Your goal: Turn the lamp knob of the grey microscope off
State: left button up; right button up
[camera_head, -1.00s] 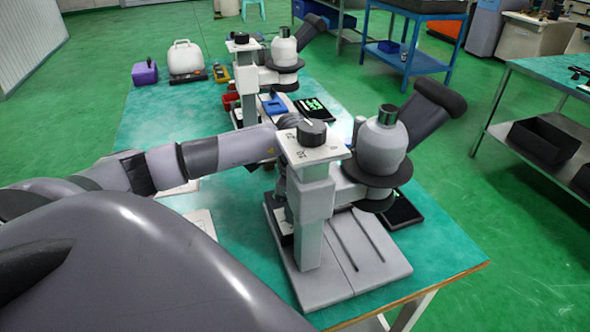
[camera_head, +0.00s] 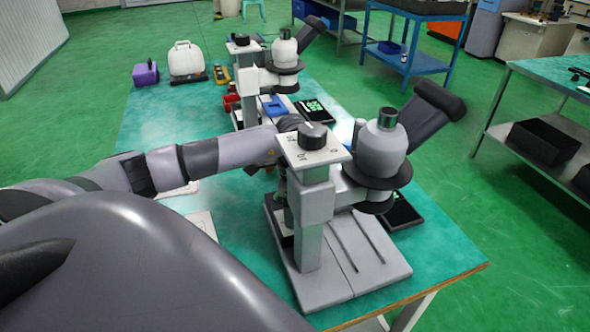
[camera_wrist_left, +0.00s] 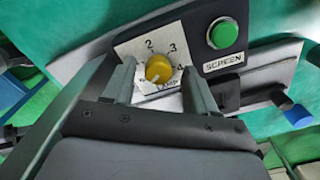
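The near grey microscope (camera_head: 383,150) stands on the front of the green table, with a black knob (camera_head: 312,134) on top of its column. In the left wrist view, a yellow knob (camera_wrist_left: 158,68) sits on a white dial plate with 2, 3 and 4 readable; the label below it is partly hidden. My left gripper (camera_wrist_left: 158,75) is open, with one finger on each side of the yellow knob and visible gaps between. In the head view my left arm reaches behind the column, which mostly hides the gripper. My right gripper is not in view.
A green button (camera_wrist_left: 223,33) labelled SCREEN is close beside the dial. A blue-ended part (camera_wrist_left: 298,115) lies to the right. A second microscope (camera_head: 284,55) stands further back on the table (camera_head: 160,120). A black screen device (camera_head: 402,212) lies right of the near microscope.

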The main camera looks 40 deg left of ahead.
pick_arm(q)
notch_tip(320, 180, up, 7)
jog(key=shift+f+b, duration=0.2)
jog(key=shift+b, duration=0.1)
jog(key=shift+r, duration=0.25)
jog(key=shift+s, duration=0.1)
dwell(0.4)
